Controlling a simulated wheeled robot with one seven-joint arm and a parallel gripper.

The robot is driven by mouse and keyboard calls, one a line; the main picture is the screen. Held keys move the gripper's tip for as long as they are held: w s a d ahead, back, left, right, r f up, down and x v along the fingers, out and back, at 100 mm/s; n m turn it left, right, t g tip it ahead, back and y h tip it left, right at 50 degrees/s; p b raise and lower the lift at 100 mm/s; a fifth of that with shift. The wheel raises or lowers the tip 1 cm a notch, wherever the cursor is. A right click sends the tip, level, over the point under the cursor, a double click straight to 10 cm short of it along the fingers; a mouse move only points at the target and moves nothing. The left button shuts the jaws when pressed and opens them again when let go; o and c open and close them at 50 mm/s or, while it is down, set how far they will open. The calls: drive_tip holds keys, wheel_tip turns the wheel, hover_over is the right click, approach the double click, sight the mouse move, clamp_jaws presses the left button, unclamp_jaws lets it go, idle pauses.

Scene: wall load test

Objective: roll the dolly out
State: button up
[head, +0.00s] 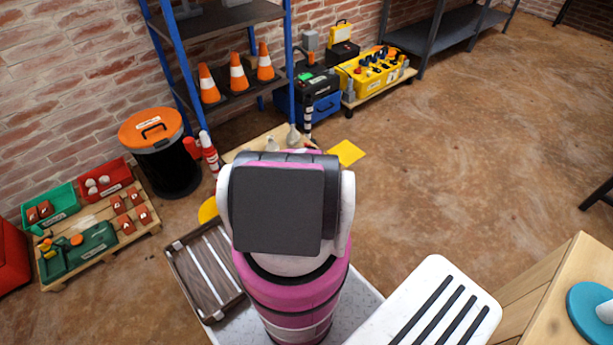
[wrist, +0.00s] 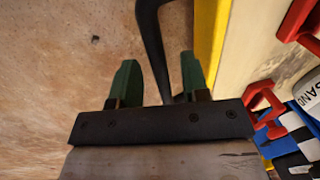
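In the wrist view my gripper (wrist: 158,80) has its two green fingers apart. A black curved bar (wrist: 152,40), which looks like a handle, runs between them, nearer the right finger; I cannot tell if it touches. Beside it is a pale board with a yellow edge (wrist: 212,45), which may be the dolly's deck. In the head view a light wooden platform (head: 236,155) with bottle-like items on it lies partly behind my arm; I cannot tell if it is the same board. My gripper is hidden there. A yellow load also stands on a low wooden platform (head: 405,74) by the wall.
Red handles (wrist: 262,100) and a white "SAND" label (wrist: 308,92) are at right in the wrist view. A blue-post shelf (head: 225,18) with cones, an orange-lidded bin (head: 165,165) and a slatted crate (head: 180,262) stand at left. Floor at right (head: 480,150) is mostly clear.

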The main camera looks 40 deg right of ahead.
wheel_tip(320, 180, up, 11)
drive_tip(key=s, duration=0.2)
drive_tip(key=shift+f, duration=0.2)
idle(0.7)
drive_tip(key=w+a+r+n+g, duration=0.1)
drive_tip(key=w+a+r+n, duration=0.3)
drive_tip(key=a+r, duration=0.65)
drive_tip(key=w+a+r+n, duration=0.45)
drive_tip(key=a+r, duration=0.25)
drive_tip(key=a, duration=0.7)
drive_tip(key=s+a+r+n, duration=0.2)
drive_tip(key=a+r, duration=0.3)
drive_tip(key=a, duration=0.3)
drive_tip(key=s+a+r+n, duration=0.2)
drive_tip(key=a+r+n, duration=0.2)
drive_tip(key=a, duration=0.4)
drive_tip(key=s+a+r+n+g, duration=0.1)
drive_tip(key=s+a+r+n, duration=0.1)
drive_tip(key=a+r, duration=0.4)
drive_tip(key=shift+a+n, duration=0.75)
drive_tip(key=shift+a, duration=0.25)
